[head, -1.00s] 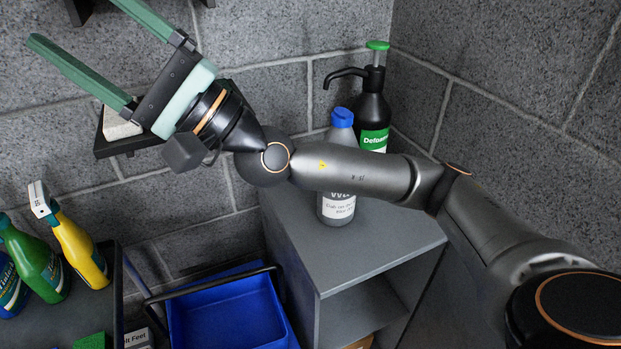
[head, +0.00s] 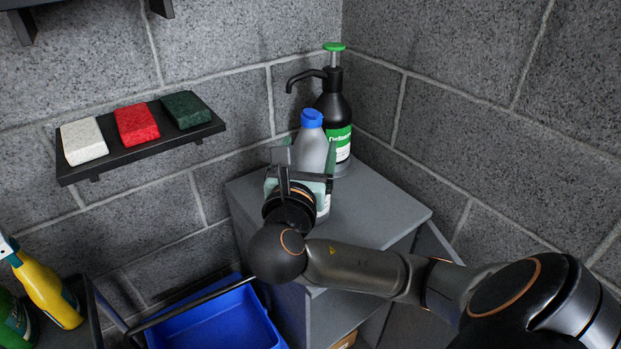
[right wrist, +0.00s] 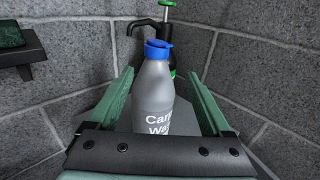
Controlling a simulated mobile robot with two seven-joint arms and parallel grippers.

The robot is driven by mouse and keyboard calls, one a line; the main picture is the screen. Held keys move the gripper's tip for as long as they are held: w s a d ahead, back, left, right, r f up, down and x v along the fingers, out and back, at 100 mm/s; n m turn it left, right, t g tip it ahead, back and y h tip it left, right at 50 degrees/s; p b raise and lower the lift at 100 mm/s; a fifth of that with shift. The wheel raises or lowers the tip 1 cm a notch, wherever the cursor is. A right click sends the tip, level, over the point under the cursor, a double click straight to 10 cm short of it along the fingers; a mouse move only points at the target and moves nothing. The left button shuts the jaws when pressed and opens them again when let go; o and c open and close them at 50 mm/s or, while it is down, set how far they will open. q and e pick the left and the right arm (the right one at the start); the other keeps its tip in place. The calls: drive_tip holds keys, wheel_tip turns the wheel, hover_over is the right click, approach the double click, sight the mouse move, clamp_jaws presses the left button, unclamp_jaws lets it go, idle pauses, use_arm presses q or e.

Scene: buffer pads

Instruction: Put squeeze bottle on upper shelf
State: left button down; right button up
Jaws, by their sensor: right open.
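The squeeze bottle (head: 311,150) is grey with a blue cap and stands upright on the grey cabinet (head: 385,210). In the right wrist view the bottle (right wrist: 157,95) shows its white lettering. My right gripper (right wrist: 159,78) is open, with one green finger on each side of the bottle and visible gaps between. In the head view the right gripper (head: 308,170) hides part of the bottle's lower body. A black wall shelf (head: 140,152) holds white, red and dark green pads. Part of another, higher shelf (head: 85,10) shows at the top left. My left gripper is not in view.
A black pump bottle (head: 333,105) with a green top stands close behind the squeeze bottle, near the wall corner. A blue bin (head: 215,322) and a yellow spray bottle (head: 48,285) are at the lower left.

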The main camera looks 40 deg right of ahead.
sight(314, 131)
drive_tip(key=x, duration=0.5)
drive_tip(key=shift+w+d, duration=0.2)
drive_tip(key=shift+d, duration=0.15)
drive_tip(key=x, duration=0.2)
drive_tip(key=p+x, duration=0.1)
drive_tip(key=x, duration=0.2)
drive_tip(key=shift+w+r, duration=0.25)
drive_tip(key=shift+w, duration=0.2)
clamp_jaws()
idle(0.5)
